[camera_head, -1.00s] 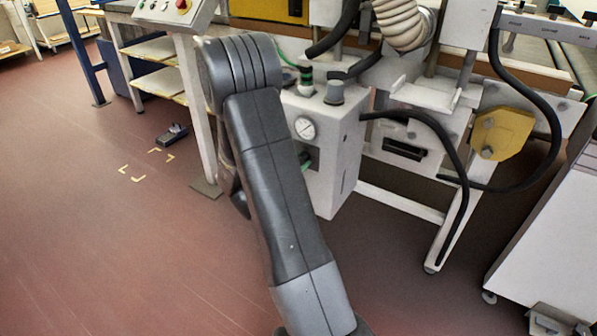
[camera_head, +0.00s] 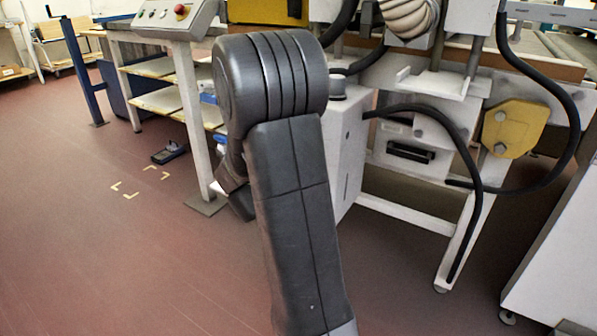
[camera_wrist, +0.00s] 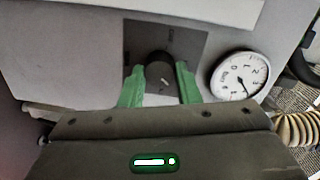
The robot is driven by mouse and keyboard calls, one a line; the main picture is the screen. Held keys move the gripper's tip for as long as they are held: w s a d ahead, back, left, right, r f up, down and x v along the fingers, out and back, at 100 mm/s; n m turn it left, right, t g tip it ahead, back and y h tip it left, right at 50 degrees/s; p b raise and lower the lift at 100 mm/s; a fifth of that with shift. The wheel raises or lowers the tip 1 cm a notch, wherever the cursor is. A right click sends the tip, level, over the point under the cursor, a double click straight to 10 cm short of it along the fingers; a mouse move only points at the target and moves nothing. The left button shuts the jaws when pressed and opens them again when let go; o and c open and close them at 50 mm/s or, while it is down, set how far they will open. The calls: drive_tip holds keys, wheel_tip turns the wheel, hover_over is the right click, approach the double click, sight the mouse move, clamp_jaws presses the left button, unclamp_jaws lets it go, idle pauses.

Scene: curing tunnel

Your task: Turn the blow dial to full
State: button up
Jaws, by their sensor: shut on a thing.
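The blow dial (camera_wrist: 160,70) is a round black knob on a dark grey plate (camera_wrist: 112,58) in the wrist view. A pale mark shows on the knob, and small print on the plate is too blurred to read. My gripper (camera_wrist: 160,82) has its green fingers on either side of the knob, shut on it. In the head view my arm covers the gripper and the dial.
A round white pressure gauge (camera_wrist: 240,76) sits right of the dial. In the head view, the white cabinet (camera_head: 346,150) is partly behind my arm. A black hose (camera_head: 455,125) loops at its right.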

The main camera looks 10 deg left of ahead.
drive_tip(key=shift+f+m, duration=0.15)
drive_tip(key=shift+m, duration=3.35)
drive_tip(key=o, duration=1)
drive_tip(key=shift+c, duration=0.2)
drive_tip(key=shift+s, duration=0.1)
drive_tip(key=p+v, duration=0.2)
drive_tip(key=v, duration=1.1)
drive_tip(key=shift+s+f+p, duration=0.15)
drive_tip(key=shift+s+p, duration=0.2)
drive_tip(key=shift+s, duration=0.05)
drive_tip(key=shift+d, duration=0.1)
drive_tip(key=b+x, duration=0.3)
drive_tip(key=x, duration=1.1)
drive_tip(key=shift+a+r+t, duration=0.2)
drive_tip(key=shift+t, duration=0.1)
